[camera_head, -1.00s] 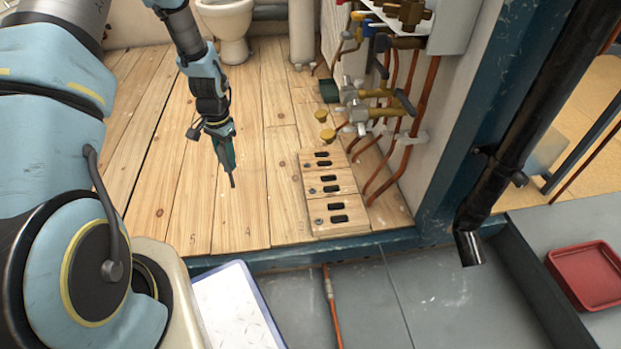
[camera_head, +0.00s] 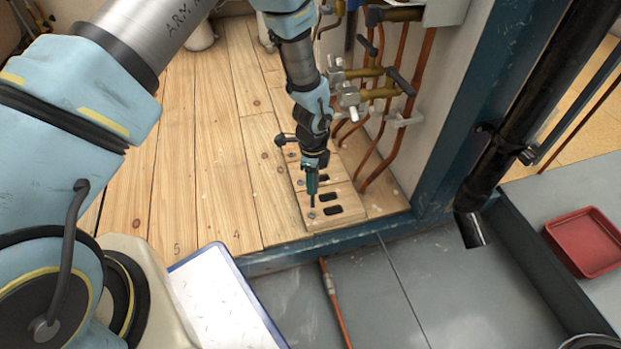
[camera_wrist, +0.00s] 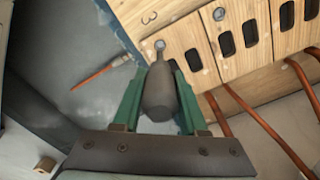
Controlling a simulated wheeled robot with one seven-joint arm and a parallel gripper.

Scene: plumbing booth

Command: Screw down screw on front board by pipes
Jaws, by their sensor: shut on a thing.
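My gripper (camera_head: 312,170) is shut on a dark screwdriver-like tool (camera_wrist: 160,95), held between its green fingers. The tool points down over the front board (camera_head: 345,214), a pale wooden board with dark slots. The front board also shows in the wrist view (camera_wrist: 192,35). A round grey screw (camera_head: 312,215) sits on this board, left of the slots. In the wrist view the screw (camera_wrist: 160,45) shows just beyond the tool's end. I cannot tell whether the tip touches it. My arm partly hides the boards behind.
Copper pipes (camera_head: 376,150) with valves (camera_head: 350,95) rise along the wall right of the boards. A second board (camera_wrist: 235,25) with its own screw lies behind the front one. A blue frame edge (camera_head: 300,252) borders the floor. A red tray (camera_head: 585,246) lies far right.

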